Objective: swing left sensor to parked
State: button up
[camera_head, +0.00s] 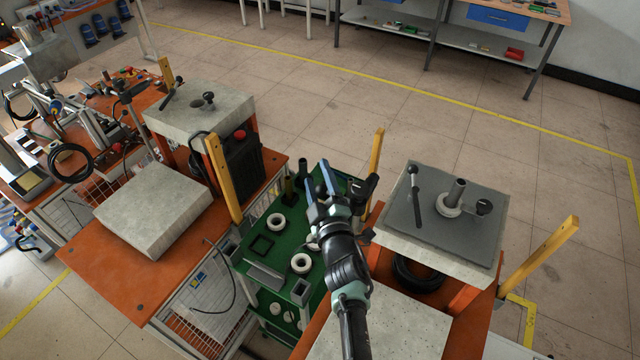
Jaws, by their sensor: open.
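My gripper (320,180) is open and empty, its two blue-grey fingers pointing up the picture over the green cart. On the right heater's grey plate (430,215), a dark thin rod with a round end (414,190) stands at the left, probably a sensor arm. A grey post with a white ring (453,198) and a black knob (483,207) are to its right. The left heater's slab (205,122) also carries a dark rod (173,92) and a black knob (208,97). I cannot tell which rod is the left sensor. My gripper is apart from both.
A green cart (262,222) with white rings stands between two orange benches. Upright yellow bars (222,175), (376,160) and (540,258) rise around the heaters. A pale slab (153,210) lies on the left bench.

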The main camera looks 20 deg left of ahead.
jog(key=p+v, duration=0.8)
jog(key=v, duration=0.5)
jog(key=shift+a, duration=0.1)
dwell(0.5)
